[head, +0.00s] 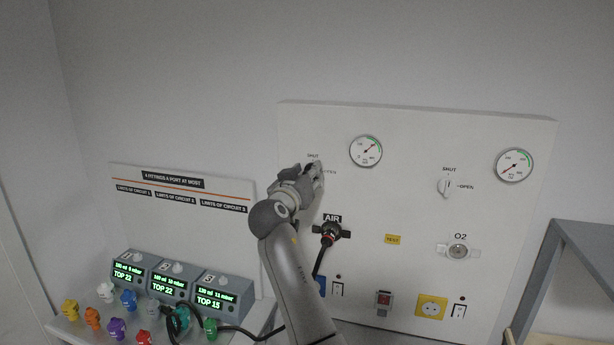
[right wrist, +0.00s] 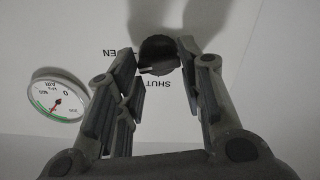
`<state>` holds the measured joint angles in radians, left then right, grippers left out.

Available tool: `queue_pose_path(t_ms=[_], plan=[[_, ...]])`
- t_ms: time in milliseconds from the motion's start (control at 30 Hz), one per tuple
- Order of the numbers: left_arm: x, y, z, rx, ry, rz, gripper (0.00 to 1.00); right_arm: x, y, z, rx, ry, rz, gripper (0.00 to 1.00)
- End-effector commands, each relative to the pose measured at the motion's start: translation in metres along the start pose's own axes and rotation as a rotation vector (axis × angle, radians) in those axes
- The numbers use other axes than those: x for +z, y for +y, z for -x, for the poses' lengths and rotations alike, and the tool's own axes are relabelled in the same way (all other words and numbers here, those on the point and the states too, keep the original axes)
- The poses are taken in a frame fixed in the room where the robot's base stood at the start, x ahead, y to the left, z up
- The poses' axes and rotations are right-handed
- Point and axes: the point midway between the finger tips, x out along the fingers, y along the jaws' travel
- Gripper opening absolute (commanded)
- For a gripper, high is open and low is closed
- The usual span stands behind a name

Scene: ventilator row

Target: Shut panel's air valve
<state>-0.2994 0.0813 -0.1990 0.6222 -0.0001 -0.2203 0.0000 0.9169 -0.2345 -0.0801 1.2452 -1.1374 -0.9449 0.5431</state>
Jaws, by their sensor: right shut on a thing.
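The wall panel (head: 420,130) is pale, with an air side on the left and an O2 side on the right. My right gripper (head: 314,172) is at the air valve, below the SHUT label and beside the OPEN label. In the right wrist view my right gripper (right wrist: 158,58) has its fingers on both sides of the dark round air valve knob (right wrist: 158,50) and is shut on it. A small light mark shows on the knob's edge; its exact setting is hard to tell. In the head view my gripper mostly hides the knob. My left gripper is not in view.
A gauge (head: 365,151) is right of my gripper. Below, a black hose connector (head: 328,234) sits in the AIR outlet. The O2 valve (head: 444,187) is farther right. Several ventilators (head: 168,284) and coloured fittings stand lower left; a grey frame (head: 575,240) is at right.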

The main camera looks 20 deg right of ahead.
Motion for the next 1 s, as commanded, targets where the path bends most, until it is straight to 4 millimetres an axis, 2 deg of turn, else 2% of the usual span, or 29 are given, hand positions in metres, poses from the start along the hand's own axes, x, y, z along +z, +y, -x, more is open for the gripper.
queue_pose_path(t_ms=[467, 1000], plan=[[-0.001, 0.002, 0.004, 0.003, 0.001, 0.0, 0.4, -0.001, -0.001, -0.001, 0.002, 0.001, 0.421, 0.12], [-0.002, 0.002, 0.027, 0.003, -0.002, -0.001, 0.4, -0.002, -0.002, -0.001, 0.002, 0.001, 0.932, 0.12]])
